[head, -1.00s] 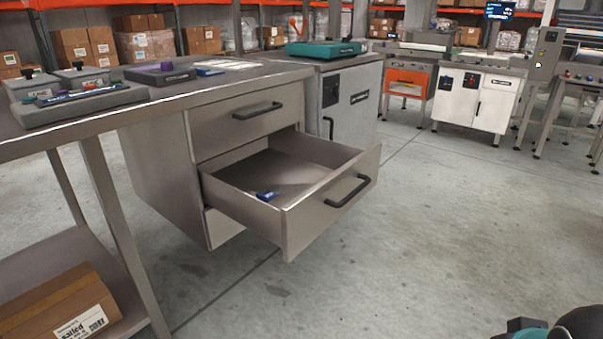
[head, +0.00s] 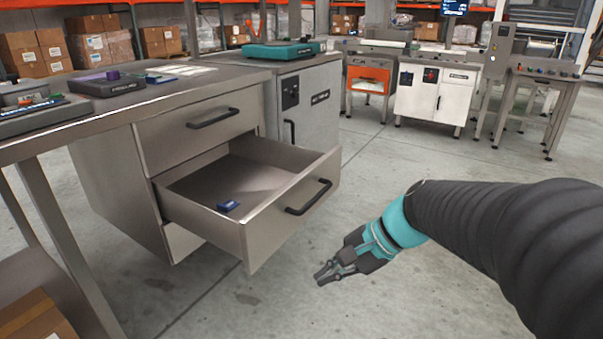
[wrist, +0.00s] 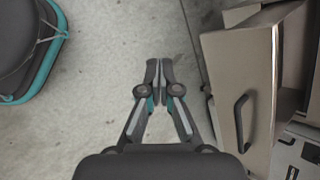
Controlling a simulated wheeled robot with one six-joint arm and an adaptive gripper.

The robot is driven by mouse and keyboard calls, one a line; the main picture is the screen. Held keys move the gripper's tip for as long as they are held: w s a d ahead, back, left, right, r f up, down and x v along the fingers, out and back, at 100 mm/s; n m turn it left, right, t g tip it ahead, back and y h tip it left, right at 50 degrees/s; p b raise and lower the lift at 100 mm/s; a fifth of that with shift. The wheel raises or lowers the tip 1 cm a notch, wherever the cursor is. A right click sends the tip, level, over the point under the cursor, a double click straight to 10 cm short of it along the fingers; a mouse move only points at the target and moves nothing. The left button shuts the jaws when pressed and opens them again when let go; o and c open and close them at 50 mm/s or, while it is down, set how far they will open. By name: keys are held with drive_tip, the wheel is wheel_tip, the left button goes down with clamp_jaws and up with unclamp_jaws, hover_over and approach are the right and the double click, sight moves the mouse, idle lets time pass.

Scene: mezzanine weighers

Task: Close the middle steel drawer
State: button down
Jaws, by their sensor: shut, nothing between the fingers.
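The middle steel drawer (head: 285,208) is pulled well out of the steel cabinet under the worktop. A small blue item (head: 228,206) lies inside it near the front. Its dark bar handle (head: 309,197) is on the front panel. The top drawer (head: 205,125) above is shut. My gripper (head: 322,276) is in front and to the right of the drawer, lower in the picture, apart from it, with its fingers together and empty. In the wrist view my gripper (wrist: 159,62) points over bare floor, and the drawer front with its handle (wrist: 241,122) shows on the right.
The worktop (head: 130,105) carries small devices. A grey cabinet (head: 310,110) with a teal device on top stands behind the drawer. A box (head: 38,318) sits on the lower shelf at left. The floor in front of the drawer is clear.

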drive_tip(key=w+d+r+m+t+y, duration=0.1)
drive_tip(key=w+m+y, duration=0.1)
drive_tip(key=w+m, duration=0.3)
drive_tip(key=w+d+m+t+y, duration=0.1)
drive_tip(key=w+m+t+y, duration=0.15)
drive_tip(key=w, duration=0.45)
drive_tip(key=m+t+y+p, duration=0.2)
drive_tip(key=m+t, duration=0.3)
drive_tip(key=m, duration=0.3)
approach(301, 181)
drive_tip(key=x, duration=0.7)
drive_tip(key=shift+w+f, duration=0.15)
